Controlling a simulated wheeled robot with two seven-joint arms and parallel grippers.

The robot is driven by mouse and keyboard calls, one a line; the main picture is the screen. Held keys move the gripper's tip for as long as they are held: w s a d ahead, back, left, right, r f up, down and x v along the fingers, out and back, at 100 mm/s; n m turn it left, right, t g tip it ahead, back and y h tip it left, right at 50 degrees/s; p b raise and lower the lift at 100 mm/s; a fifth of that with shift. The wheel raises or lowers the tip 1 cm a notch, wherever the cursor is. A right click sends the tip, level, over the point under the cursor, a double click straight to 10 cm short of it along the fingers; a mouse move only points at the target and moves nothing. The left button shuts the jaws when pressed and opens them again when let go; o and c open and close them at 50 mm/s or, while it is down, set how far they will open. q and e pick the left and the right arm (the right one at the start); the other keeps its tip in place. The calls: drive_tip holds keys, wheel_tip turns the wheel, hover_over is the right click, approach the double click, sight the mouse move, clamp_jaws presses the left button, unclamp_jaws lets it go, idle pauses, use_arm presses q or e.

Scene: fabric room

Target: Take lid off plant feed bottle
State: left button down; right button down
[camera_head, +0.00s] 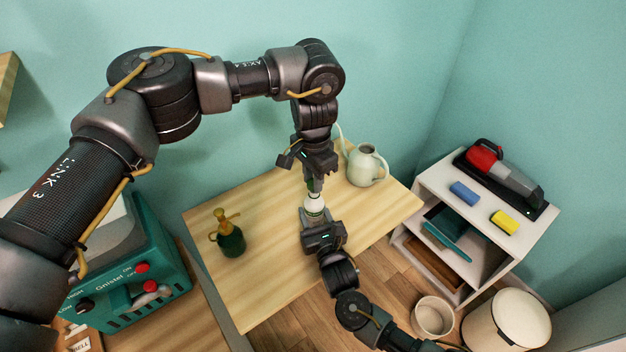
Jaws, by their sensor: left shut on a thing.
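The plant feed bottle (314,206), white with a green label, stands upright near the back edge of the wooden table (265,285). My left gripper (313,184) comes down from above and is shut on the dark green lid (315,187) at the bottle's top. The lid is mostly hidden by the fingers. I cannot tell whether the lid touches the bottle neck. My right gripper (316,217) reaches in from the front, with its fingers around the lower part of the bottle. I cannot tell whether they are closed on it.
A green sprayer with a brass top (228,235) stands on the table to the left. A pale watering can (366,165) stands at the back right. A white shelf (425,190) holds a handheld vacuum (505,172), a blue block (465,193) and a yellow block (504,222).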

use_arm(q)
drive_tip(key=shift+r, duration=0.15)
drive_tip(key=shift+r, duration=1.95)
use_arm(e)
drive_tip(key=c, duration=0.6)
unclamp_jaws()
drive_tip(key=shift+c, duration=0.2)
drive_tip(key=shift+s, duration=0.1)
use_arm(q)
drive_tip(key=shift+f, duration=0.1)
use_arm(e)
drive_tip(key=shift+s+f, duration=0.1)
drive_tip(key=shift+s, duration=0.2)
use_arm(q)
drive_tip(key=shift+r, duration=0.25)
use_arm(e)
drive_tip(key=v, duration=1.1)
drive_tip(key=shift+w+d, duration=0.1)
drive_tip(key=shift+s, duration=0.2)
